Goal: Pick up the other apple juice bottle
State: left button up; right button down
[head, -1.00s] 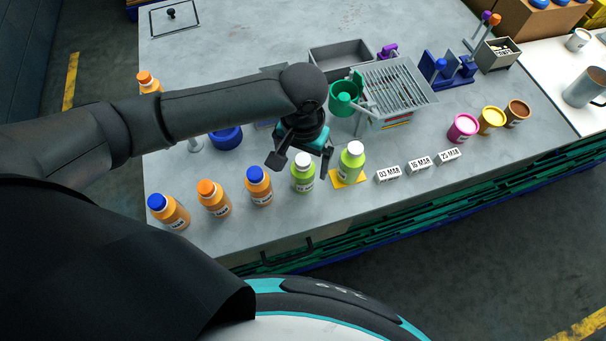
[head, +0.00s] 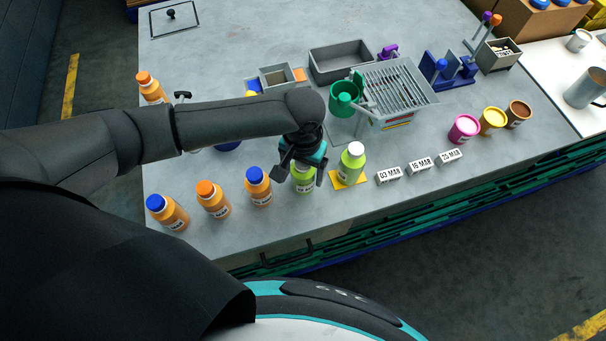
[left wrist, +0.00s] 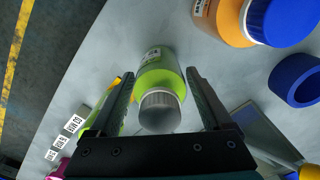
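Two green apple juice bottles stand near the table's front edge. One (head: 352,162), with a white cap, stands upright on a yellow mat (head: 337,182). The other (head: 303,182) is under my left gripper (head: 304,180), which hides its cap in the head view. In the left wrist view this bottle (left wrist: 158,82) stands between the two fingers of the left gripper (left wrist: 163,90), its cap toward the camera. The fingers are spread with a gap on each side of it, so the gripper is open. My right gripper is out of view.
Orange bottles with blue (head: 258,186) and orange caps (head: 213,199) stand in a row to the left. Date blocks (head: 389,175) lie right of the yellow mat. A grey rack (head: 400,85) with a green cup (head: 344,97) stands behind.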

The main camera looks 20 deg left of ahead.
pick_arm(q)
jog(key=c, duration=1.2)
grip_shut()
jog(key=shift+r, duration=0.1)
